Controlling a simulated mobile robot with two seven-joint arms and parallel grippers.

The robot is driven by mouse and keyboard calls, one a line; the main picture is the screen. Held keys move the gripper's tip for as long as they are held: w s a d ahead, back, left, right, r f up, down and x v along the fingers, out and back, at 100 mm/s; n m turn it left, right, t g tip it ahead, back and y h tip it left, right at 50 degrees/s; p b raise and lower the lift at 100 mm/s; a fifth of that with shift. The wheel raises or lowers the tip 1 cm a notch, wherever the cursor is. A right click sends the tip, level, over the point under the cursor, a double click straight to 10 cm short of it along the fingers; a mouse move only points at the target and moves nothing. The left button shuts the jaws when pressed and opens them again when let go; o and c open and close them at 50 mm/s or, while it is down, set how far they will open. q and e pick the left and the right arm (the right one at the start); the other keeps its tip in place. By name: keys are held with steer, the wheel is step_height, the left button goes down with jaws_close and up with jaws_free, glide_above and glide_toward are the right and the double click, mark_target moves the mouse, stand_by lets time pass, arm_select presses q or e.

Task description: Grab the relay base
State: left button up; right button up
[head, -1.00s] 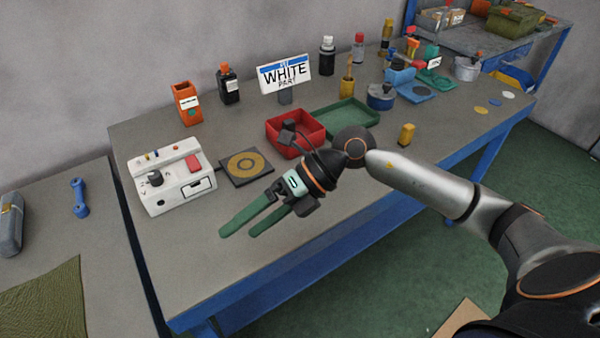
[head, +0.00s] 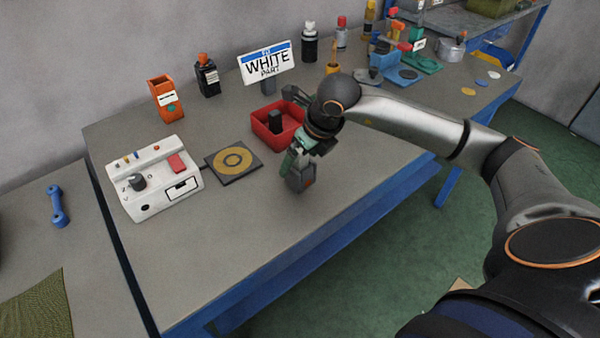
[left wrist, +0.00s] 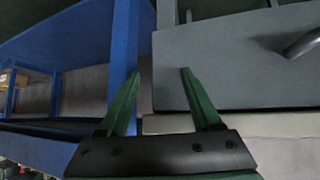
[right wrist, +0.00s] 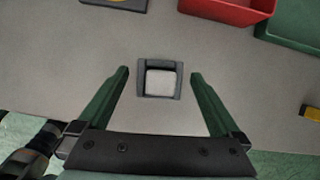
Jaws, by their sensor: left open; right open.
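A small grey part with a square outline and a paler middle (right wrist: 160,80), which I take to be the relay base, stands on the table in the right wrist view. In the head view it looks like a dark grey block (head: 300,180) near the table's front edge, partly hidden by my right gripper. My right gripper (right wrist: 158,75) is open, pointing down, with its green fingers on either side of the part in the picture; contact is not visible. My left gripper (left wrist: 156,75) is open and empty in its wrist view, and is out of the head view.
A red bin (head: 262,132) holding a dark object stands behind my right gripper. A black mat with a yellow ring (head: 252,170) and a white control box (head: 155,200) are to the left. A "WHITE PART" sign (head: 266,63) stands behind. The table's front left is clear.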

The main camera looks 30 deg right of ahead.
mark_target(297, 170)
steer(key=x, duration=0.5)
steer(key=shift+s+f+p, duration=0.2)
steer(key=shift+p, duration=0.1)
steer(key=shift+r, duration=0.1)
steer(key=c, duration=1.5)
steer(key=shift+o, duration=0.2)
